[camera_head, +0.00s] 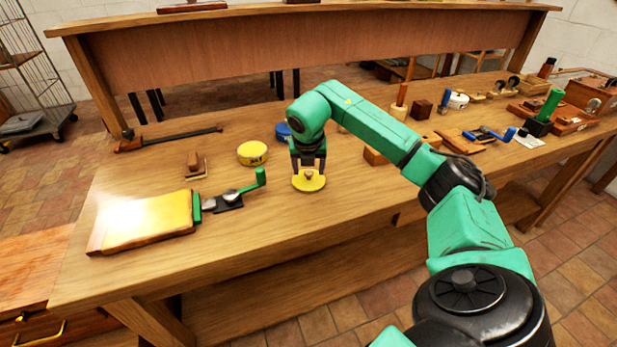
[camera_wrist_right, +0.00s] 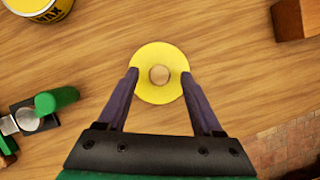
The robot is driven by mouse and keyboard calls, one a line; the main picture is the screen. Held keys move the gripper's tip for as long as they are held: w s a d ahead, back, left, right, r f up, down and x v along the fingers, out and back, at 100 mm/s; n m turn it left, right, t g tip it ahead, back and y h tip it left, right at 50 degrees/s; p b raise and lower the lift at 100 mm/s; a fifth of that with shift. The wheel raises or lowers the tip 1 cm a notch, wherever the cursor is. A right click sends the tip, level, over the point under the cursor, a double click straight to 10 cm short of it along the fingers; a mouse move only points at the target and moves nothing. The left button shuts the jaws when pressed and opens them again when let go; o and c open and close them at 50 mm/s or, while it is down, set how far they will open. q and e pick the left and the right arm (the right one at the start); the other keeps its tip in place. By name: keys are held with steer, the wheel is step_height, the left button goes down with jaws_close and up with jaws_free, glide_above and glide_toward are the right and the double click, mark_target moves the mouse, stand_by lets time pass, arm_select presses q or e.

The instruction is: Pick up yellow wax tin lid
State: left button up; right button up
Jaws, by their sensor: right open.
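The yellow wax tin lid (camera_head: 309,184) is a flat yellow disc with a small round wooden knob, lying on the wooden bench top. It also shows in the right wrist view (camera_wrist_right: 160,93), seen from above. My right gripper (camera_head: 308,168) is open above the lid. In the wrist view its two fingers (camera_wrist_right: 159,75) stand on either side of the knob, over the lid's left and right edges, apart from the knob. The yellow wax tin (camera_head: 252,153) stands to the left, also partly in the wrist view (camera_wrist_right: 38,8). My left gripper is not in view.
A wooden block (camera_head: 376,156) is just right of the lid. A blue object (camera_head: 283,131) is partly hidden behind my arm. The bench front is clear.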

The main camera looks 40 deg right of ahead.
steer(key=shift+w+d+f, duration=0.1)
steer(key=shift+w+f, duration=0.05)
steer(key=shift+f, duration=0.25)
jaws_close()
steer(key=shift+r, duration=0.15)
